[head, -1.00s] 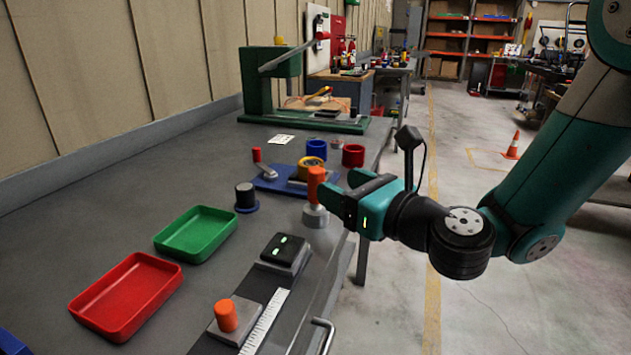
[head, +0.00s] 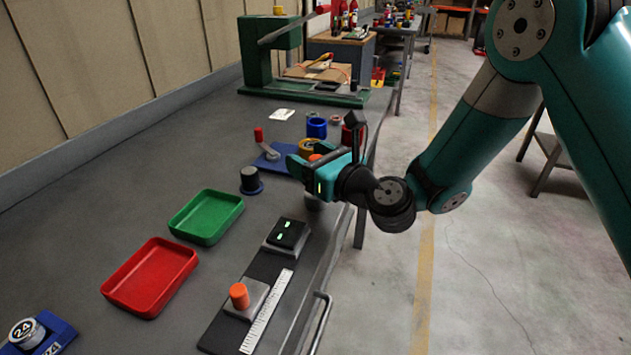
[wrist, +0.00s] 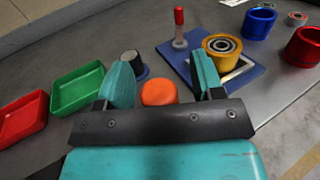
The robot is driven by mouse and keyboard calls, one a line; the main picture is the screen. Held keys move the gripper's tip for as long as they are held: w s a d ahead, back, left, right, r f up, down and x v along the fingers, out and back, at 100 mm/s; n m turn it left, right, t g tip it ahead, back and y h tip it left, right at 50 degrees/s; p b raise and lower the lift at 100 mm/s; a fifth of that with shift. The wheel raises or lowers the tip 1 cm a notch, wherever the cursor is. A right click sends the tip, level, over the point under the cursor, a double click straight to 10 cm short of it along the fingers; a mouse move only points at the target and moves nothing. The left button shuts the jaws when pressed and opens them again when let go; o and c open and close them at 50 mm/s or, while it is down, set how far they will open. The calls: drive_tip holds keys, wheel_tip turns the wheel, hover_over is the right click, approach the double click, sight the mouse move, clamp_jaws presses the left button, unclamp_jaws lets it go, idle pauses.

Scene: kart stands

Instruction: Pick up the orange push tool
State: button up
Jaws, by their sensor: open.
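The orange push tool (head: 315,157) stands upright near the table's right edge. In the wrist view the rounded orange top (wrist: 159,92) lies between the two teal fingers (wrist: 164,80), nearer the left one. Whether a finger touches it, I cannot tell.
A blue fixture (head: 272,158) with a red-handled lever, a blue ring (head: 317,127) and a red ring (wrist: 303,47) lie close beyond. A dark knob (head: 250,180), green tray (head: 207,217) and red tray (head: 150,278) stand left.

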drive_tip(key=c, duration=0.9)
drive_tip(key=shift+c, duration=0.4)
drive_tip(key=shift+r, duration=0.1)
